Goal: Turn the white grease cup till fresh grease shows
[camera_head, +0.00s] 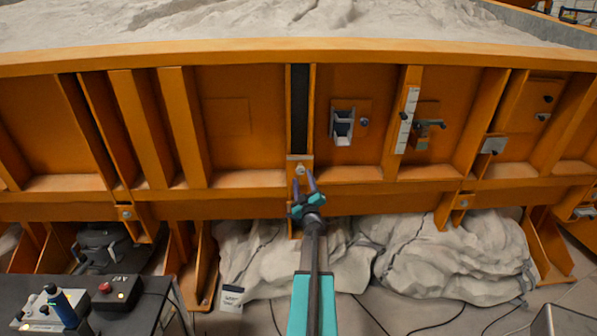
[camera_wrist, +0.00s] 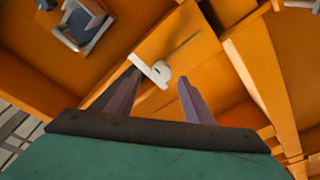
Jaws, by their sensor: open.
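The small white grease cup (camera_head: 300,170) sits on a pale plate on the orange post, below a dark vertical strip. It also shows in the wrist view (camera_wrist: 165,71), where a pale flat bar lies beside it. My gripper (camera_head: 304,181) is open and empty just below and in front of the cup. In the wrist view the two purple-grey fingers of my gripper (camera_wrist: 158,80) stand to either side of the cup, short of it or just at it; the exact gap is unclear. I cannot make out any grease.
The orange sandbed wall (camera_head: 230,120) has protruding ribs. Right of the post are a grey bracket (camera_head: 342,125), a white scale (camera_head: 407,120) and a lever fitting (camera_head: 430,124). Pale draped sacks (camera_head: 450,255) lie below. A dark bench with a red-button box (camera_head: 115,290) stands lower left.

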